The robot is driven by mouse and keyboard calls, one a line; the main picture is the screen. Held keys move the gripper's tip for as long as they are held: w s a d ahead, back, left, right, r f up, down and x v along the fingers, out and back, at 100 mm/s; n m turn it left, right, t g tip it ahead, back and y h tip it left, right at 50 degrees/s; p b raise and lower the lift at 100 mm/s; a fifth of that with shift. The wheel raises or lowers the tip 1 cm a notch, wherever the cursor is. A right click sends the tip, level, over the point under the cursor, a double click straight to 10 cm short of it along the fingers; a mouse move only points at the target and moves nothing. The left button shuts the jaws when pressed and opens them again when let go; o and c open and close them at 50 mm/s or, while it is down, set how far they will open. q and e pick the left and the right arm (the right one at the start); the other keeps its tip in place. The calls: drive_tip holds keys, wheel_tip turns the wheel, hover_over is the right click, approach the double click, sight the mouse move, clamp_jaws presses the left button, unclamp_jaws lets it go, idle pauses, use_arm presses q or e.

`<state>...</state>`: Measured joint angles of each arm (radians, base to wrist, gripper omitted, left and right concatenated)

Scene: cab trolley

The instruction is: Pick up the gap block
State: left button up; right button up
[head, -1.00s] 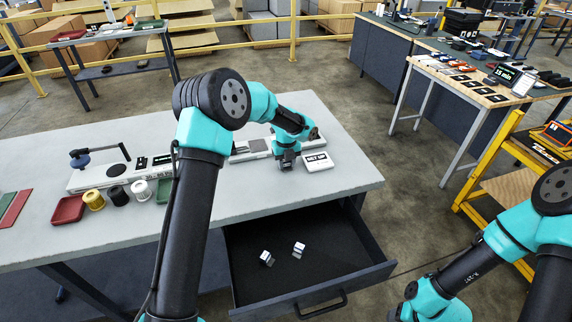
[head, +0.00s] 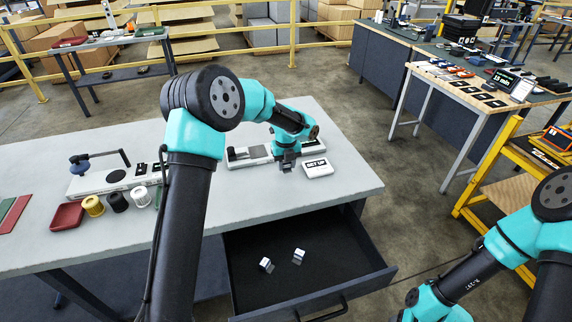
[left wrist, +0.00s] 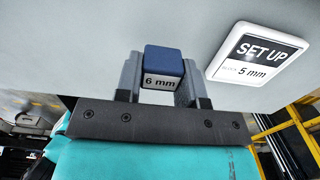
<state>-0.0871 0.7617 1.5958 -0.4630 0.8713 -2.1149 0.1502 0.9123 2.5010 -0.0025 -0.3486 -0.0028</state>
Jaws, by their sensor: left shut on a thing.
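The gap block (left wrist: 163,66) is a small block with a dark blue top and a white face marked "6 mm". It shows in the left wrist view between the two grey fingers of my left gripper (left wrist: 160,78), which is shut on it. In the head view my left gripper (head: 286,167) is over the table, just left of the "SET UP" sign; the block is hard to make out there. My right arm is at the lower right of the head view, and its gripper is not visible.
The white "SET UP" sign (head: 317,168), reading 5 mm in the left wrist view (left wrist: 257,55), is close by. A long fixture (head: 248,156) lies behind. The open drawer (head: 340,250) holds two small metallic blocks (head: 298,256). Spools (head: 117,201) and a red tray (head: 67,216) stand left.

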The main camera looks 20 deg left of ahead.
use_arm(q)
drive_tip(key=s+d, duration=0.1)
drive_tip(key=s, duration=0.3)
drive_tip(key=s+d+r, duration=0.1)
drive_tip(key=s+d, duration=0.1)
drive_tip(key=s, duration=0.3)
drive_tip(key=s+d, duration=0.2)
drive_tip(key=s, duration=0.2)
drive_tip(key=shift+s+r, duration=0.2)
drive_tip(key=shift+s, duration=0.15)
